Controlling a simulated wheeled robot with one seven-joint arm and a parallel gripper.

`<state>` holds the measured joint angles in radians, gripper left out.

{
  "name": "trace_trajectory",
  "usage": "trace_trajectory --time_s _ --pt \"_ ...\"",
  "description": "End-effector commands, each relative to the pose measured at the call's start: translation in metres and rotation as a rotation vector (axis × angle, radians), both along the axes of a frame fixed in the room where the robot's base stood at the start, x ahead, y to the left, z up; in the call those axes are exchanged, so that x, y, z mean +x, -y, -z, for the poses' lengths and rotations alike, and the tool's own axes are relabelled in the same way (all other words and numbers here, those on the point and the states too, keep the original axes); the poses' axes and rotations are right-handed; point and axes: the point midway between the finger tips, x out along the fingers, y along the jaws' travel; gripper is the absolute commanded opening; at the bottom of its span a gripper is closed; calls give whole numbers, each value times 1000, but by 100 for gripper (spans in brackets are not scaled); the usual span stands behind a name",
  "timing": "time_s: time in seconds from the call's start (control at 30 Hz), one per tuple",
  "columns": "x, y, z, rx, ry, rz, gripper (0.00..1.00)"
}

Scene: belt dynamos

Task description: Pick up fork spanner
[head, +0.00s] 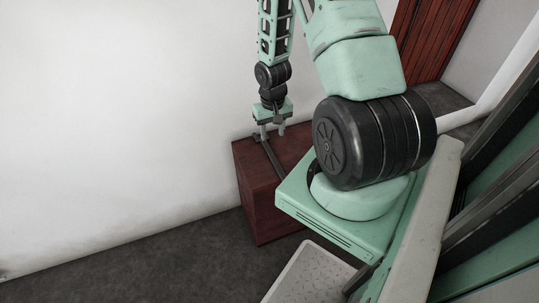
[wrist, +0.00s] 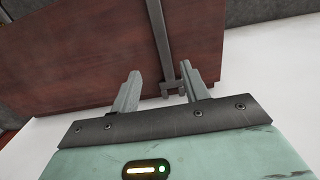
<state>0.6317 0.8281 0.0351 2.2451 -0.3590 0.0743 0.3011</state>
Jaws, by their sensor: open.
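The fork spanner (wrist: 161,45) is a long dark grey bar with a small forked end. It lies on top of a reddish-brown wooden box, and in the head view its bar (head: 271,155) slants toward the front right. My gripper (wrist: 160,78) is open, with nothing held between its fingers. In the wrist view the forked end shows between the fingertips, closer to the right one. In the head view my gripper (head: 270,133) is over the box's far part, at the spanner's far end. I cannot tell whether the fingers touch the spanner.
The wooden box (head: 262,208) stands against a white wall (head: 110,120), close behind my gripper. My own arm and base hide the box's right side. Dark grey floor (head: 150,267) is clear to the left. A reddish wooden panel (head: 430,35) stands at the back right.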

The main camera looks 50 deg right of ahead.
Motion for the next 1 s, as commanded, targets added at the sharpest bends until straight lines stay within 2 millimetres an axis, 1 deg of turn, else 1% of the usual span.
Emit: trace_trajectory --time_s 0.03,0.1,0.37,0.5,0.6,0.73,0.97,1.0 --pt "0 -1 12 1 -2 -2 45" --pt "0 -1 21 1 -1 -2 45" --pt "1 -1 39 1 -1 -2 45" --pt "4 -5 61 1 -1 -3 45" --pt "4 -5 74 1 -2 -2 45" --pt "4 -4 82 -1 1 -1 45" --pt "5 -4 82 -1 1 -1 45" --pt "5 -4 82 -1 1 -1 34"
